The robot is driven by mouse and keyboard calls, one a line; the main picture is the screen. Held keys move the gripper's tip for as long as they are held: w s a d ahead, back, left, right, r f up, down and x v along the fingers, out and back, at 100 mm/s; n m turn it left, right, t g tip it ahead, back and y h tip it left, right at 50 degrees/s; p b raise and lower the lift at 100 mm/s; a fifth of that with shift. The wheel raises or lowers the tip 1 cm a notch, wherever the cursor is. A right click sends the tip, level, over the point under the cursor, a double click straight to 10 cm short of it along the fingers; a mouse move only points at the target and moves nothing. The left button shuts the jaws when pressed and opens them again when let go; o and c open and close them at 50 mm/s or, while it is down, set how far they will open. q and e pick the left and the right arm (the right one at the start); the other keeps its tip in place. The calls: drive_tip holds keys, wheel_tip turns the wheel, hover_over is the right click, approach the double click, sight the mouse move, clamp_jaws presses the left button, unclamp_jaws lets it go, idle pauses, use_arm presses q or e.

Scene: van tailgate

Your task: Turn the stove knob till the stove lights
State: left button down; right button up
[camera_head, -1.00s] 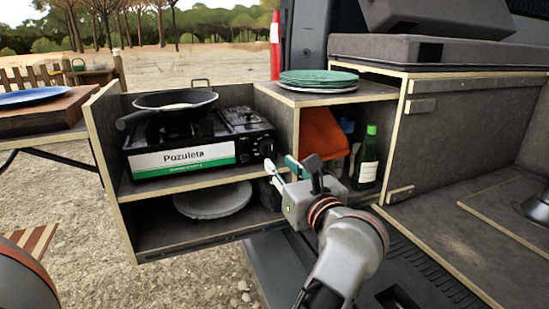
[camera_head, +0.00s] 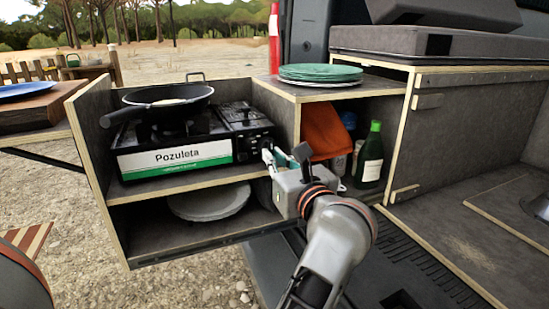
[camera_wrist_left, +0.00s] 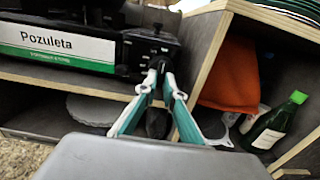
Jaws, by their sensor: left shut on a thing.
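The black camping stove (camera_head: 190,150), with a white and green "Pozuleta" front, stands on the upper shelf of the kitchen box. Its dark knob (camera_head: 266,143) is at the right end of the front, mostly hidden by my fingertips. My left gripper (camera_head: 272,156) reaches it from the front right. In the left wrist view the two teal-and-white fingers (camera_wrist_left: 158,68) converge at the stove's right corner, shut on the knob. A black pan (camera_head: 165,100) with something pale in it sits on the burner. I see no flame. My right gripper is not in view.
The box's wooden divider (camera_head: 292,125) stands just right of the stove. Beyond it are an orange cloth (camera_head: 322,132) and a green bottle (camera_head: 370,158). Green plates (camera_head: 319,76) lie on top. A pale round plate (camera_head: 208,202) is on the lower shelf.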

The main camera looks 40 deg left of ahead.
use_arm(q)
drive_tip(key=shift+n, duration=0.4)
drive_tip(key=n, duration=0.7)
drive_tip(key=r+n+b, duration=0.1)
drive_tip(key=n, duration=1.5)
drive_tip(key=shift+w+d+r, duration=0.1)
drive_tip(key=shift+w+r, duration=0.2)
drive_tip(key=shift+w, duration=0.1)
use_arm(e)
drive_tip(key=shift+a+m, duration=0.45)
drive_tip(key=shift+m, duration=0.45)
use_arm(q)
drive_tip(key=shift+n, duration=0.3)
drive_tip(key=c, duration=2.1)
unclamp_jaws()
drive_tip(key=shift+c, duration=0.2)
